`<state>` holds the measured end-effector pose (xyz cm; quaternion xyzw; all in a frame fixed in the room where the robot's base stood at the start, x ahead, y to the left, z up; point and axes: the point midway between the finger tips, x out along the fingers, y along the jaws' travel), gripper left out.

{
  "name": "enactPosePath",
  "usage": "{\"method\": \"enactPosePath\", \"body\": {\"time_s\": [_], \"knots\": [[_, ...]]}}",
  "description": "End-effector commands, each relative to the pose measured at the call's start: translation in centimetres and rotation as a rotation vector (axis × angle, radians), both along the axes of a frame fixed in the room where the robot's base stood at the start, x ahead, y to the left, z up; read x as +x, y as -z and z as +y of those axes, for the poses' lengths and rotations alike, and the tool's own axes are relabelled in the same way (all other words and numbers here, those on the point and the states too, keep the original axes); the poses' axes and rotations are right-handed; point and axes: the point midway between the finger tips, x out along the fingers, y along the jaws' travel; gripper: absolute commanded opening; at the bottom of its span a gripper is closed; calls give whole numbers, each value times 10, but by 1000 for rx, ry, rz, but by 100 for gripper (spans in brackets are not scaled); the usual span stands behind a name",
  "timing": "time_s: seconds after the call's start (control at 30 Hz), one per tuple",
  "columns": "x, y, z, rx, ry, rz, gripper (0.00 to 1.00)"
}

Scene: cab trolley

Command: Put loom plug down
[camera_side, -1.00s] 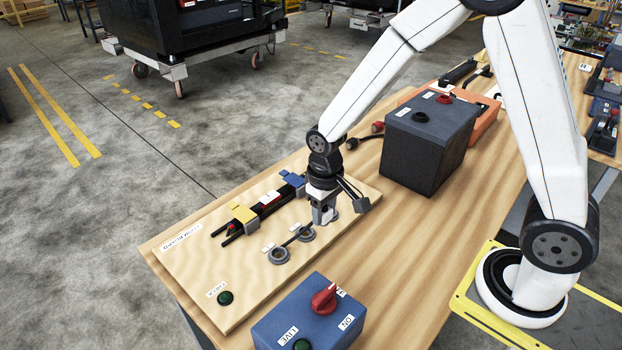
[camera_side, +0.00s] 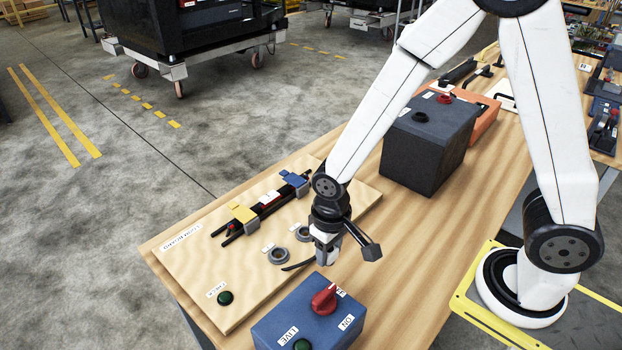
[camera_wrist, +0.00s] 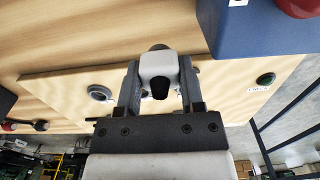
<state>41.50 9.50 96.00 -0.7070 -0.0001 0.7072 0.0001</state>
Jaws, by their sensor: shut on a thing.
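My gripper (camera_side: 325,256) is low over the near right part of the pale board (camera_side: 190,268), close to the blue switch box. In the wrist view its jaws (camera_wrist: 158,86) are shut on the light grey loom plug (camera_wrist: 158,66), which has a dark opening. A short black lead (camera_side: 299,266) sticks out left from the gripper in the side view. Two grey ring sockets sit on the board, a nearer one (camera_side: 279,255) and a farther one (camera_side: 303,233), both left of my gripper. I cannot tell whether the plug touches the board.
The blue box (camera_side: 272,328) with a red knob (camera_side: 324,299) stands close in front of my gripper. A dark box (camera_side: 422,158) stands farther back.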

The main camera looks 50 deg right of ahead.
Motion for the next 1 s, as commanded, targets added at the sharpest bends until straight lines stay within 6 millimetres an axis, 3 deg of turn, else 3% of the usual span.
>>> {"method": "enactPosePath", "body": {"time_s": [0.2, 0.57, 1.0], "knots": [[0, 20, 0, 0, 0, 1, 0], [0, 27, 0, 1, 0, 0, 0], [0, 58, 0, 1, 0, 2, 0]]}}
